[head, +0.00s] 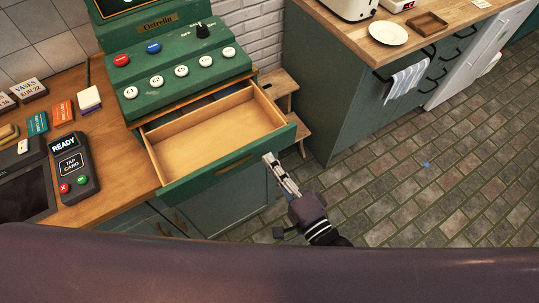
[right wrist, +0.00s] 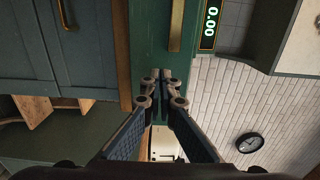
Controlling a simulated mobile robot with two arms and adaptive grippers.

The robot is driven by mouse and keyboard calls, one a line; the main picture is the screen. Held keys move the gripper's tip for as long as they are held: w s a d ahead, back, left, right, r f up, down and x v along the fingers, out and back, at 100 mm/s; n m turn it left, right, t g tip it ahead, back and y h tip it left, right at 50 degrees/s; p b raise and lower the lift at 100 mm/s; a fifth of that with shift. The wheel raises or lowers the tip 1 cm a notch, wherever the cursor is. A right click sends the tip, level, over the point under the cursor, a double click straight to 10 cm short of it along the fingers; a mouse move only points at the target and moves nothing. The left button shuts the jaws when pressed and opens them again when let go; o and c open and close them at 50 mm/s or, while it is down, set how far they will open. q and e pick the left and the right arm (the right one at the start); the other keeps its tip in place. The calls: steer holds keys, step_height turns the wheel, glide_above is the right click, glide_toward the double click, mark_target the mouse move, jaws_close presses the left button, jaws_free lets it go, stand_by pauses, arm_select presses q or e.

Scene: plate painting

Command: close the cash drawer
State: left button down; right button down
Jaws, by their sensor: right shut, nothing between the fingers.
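The cash drawer (head: 202,179) juts out of the green cash register (head: 170,82). My right gripper (head: 268,158) is shut and empty, close to the right part of the drawer front. My left gripper is not in view.
A card reader (head: 75,168) and small coloured cards lie on the wooden counter (head: 120,178) left of the drawer. A wooden step stool (head: 280,82) stands behind the drawer's right side. A green cabinet (head: 345,105) stands further right. The tiled floor (head: 430,190) is open.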

steer(key=shift+w+a, duration=0.3)
steer(key=shift+w, duration=0.15)
